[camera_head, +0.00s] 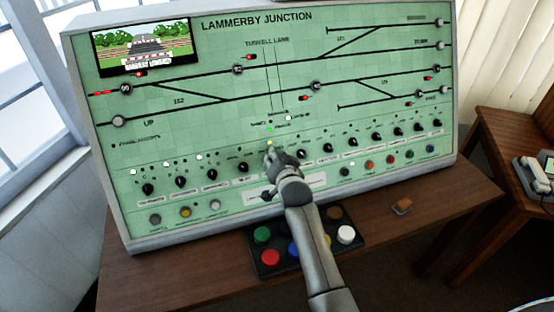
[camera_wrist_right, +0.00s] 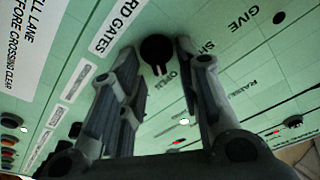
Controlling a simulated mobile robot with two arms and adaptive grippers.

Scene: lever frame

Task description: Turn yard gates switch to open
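The yard gates switch is a round black knob (camera_wrist_right: 158,52) on the green panel (camera_head: 210,110). In the right wrist view its label (camera_wrist_right: 113,27) is cut off and reads "RD GATES". Its pale pointer points down in that picture, close to the word OPEN; SHUT is on the other side. My right gripper (camera_head: 274,158) is at the panel and hides the knob in the head view. In the wrist view its fingers (camera_wrist_right: 157,70) stand open on both sides of the knob, with narrow gaps; contact cannot be told. My left gripper is not in view.
A row of similar knobs (camera_head: 243,167) runs along the panel on both sides of my gripper. A dark box (camera_head: 287,266) with several coloured buttons lies on the wooden desk (camera_head: 165,275) below my right arm. A telephone (camera_head: 535,175) stands at the right.

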